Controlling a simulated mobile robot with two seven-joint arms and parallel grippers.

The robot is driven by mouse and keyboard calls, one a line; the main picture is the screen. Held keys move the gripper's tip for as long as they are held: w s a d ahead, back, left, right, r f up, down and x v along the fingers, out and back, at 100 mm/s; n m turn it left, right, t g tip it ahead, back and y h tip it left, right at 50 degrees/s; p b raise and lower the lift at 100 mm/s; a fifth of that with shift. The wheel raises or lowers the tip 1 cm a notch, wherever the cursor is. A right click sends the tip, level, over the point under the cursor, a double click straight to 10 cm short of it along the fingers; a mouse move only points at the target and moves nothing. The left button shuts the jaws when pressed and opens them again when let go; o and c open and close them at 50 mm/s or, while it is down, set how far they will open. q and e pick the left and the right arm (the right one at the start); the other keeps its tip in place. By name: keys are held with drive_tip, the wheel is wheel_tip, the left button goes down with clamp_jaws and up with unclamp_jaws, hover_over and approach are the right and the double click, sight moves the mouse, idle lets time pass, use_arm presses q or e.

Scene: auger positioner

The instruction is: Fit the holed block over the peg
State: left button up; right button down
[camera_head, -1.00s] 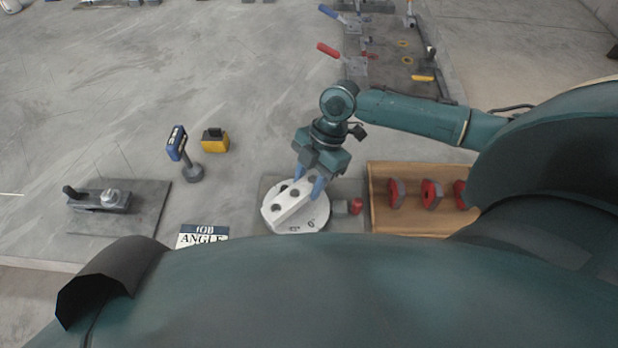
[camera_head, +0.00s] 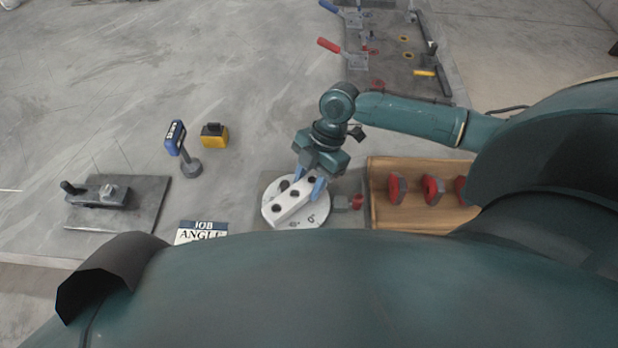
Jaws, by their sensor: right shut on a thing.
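The holed block (camera_head: 291,204) is a light grey bar with several dark round holes along its top. It lies slanted over a round white disc (camera_head: 312,221) with angle marks on it. My right gripper (camera_head: 311,185) points down at the block's upper right end, its blue fingertips shut on the block. I cannot make out the peg; it may be hidden under the block or the gripper. My left gripper is not in view.
A red knob (camera_head: 357,202) is right of the disc. A wooden board (camera_head: 410,218) with several red-and-grey pieces stands further right. A blue gauge on a stand (camera_head: 185,150), a yellow box (camera_head: 214,135) and a dark plate with a clamp (camera_head: 148,190) are left. A sign (camera_head: 202,232) lies in front.

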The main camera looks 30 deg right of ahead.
drive_tip(key=shift+f, duration=0.2)
drive_tip(key=c, duration=1.2)
unclamp_jaws()
drive_tip(key=o, duration=0.4)
drive_tip(key=shift+c, duration=0.2)
drive_tip(key=shift+s+f, duration=0.1)
drive_tip(key=shift+f, duration=0.1)
drive_tip(key=v, duration=1.3)
drive_tip(key=shift+r+b, duration=0.2)
drive_tip(key=shift+b, duration=0.25)
